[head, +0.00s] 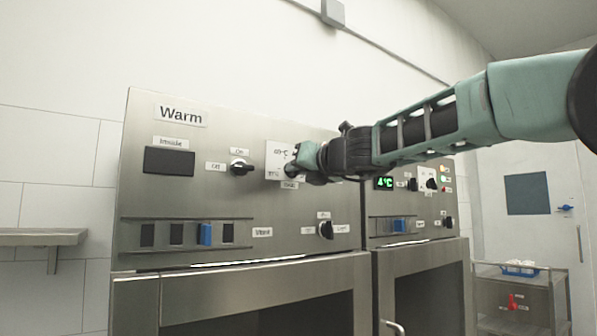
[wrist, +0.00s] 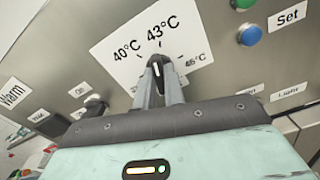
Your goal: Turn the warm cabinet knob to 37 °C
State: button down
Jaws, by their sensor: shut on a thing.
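The Warm cabinet (head: 140,225) is the left steel unit in the head view. Its temperature knob is hidden behind my gripper (head: 292,166) there. In the wrist view the dark knob (wrist: 157,67) sits between the two fingers of my gripper (wrist: 158,78), which is shut on it. A white line on the knob points up, roughly toward the 43 °C mark. The white dial plate (wrist: 115,40) shows 40 °C, 43 °C and 46 °C; the 37 °C mark is not visible in this view. The Inside display (head: 169,161) is dark.
The Off/On switch (head: 241,168) is left of the dial. A blue slider (head: 206,234) and a lower knob (head: 326,230) sit below. The wrist view shows a blue button (wrist: 249,35) beside the Set label. A second cabinet (head: 415,225) reading 4°C adjoins on the right.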

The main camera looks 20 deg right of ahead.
jog(key=shift+n+b, duration=2.9)
jog(key=shift+n, duration=7.6)
jog(key=c, duration=1.5)
grip_release()
jog(key=shift+d, duration=0.1)
